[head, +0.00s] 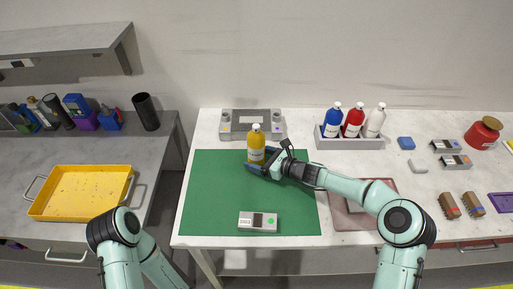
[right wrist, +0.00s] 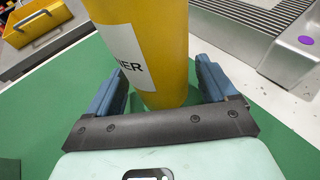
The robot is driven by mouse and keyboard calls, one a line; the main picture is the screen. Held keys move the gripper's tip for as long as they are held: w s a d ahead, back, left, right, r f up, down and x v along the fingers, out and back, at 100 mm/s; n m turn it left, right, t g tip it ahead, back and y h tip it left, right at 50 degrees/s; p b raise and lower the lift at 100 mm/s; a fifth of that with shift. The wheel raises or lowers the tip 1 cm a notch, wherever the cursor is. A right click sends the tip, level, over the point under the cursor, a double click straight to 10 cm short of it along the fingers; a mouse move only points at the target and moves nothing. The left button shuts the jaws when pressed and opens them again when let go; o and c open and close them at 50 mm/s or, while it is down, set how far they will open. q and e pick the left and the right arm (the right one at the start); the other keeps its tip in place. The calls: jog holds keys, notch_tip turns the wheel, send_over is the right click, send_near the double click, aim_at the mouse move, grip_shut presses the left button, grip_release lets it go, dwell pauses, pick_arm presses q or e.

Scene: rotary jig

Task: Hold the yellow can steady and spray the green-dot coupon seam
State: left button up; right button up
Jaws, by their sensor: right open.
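The yellow can (head: 257,147), with a white cap and pale label, stands upright on the green mat (head: 215,205). My right gripper (head: 262,162) is low at the can, with its blue fingers open on either side of it. In the right wrist view the can (right wrist: 165,45) is between the fingers (right wrist: 160,85), with a gap at the right finger; contact on the left is unclear. The green-dot coupon (head: 252,221) is a grey block lying near the mat's front edge. My left arm shows at lower left, but its gripper is out of view.
A grey fixture (head: 252,118) stands behind the can. A grey rack (head: 345,143) holds blue, red and white bottles at the back right. More grey blocks (head: 455,161), brushes (head: 448,206) and a red pot (head: 483,132) lie further right. A yellow tray (head: 82,192) sits on the left counter. The mat's left part is clear.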

jog(key=shift+a, duration=0.1)
jog(key=c, duration=0.7)
pick_arm(q)
grip_shut()
dwell(1.3)
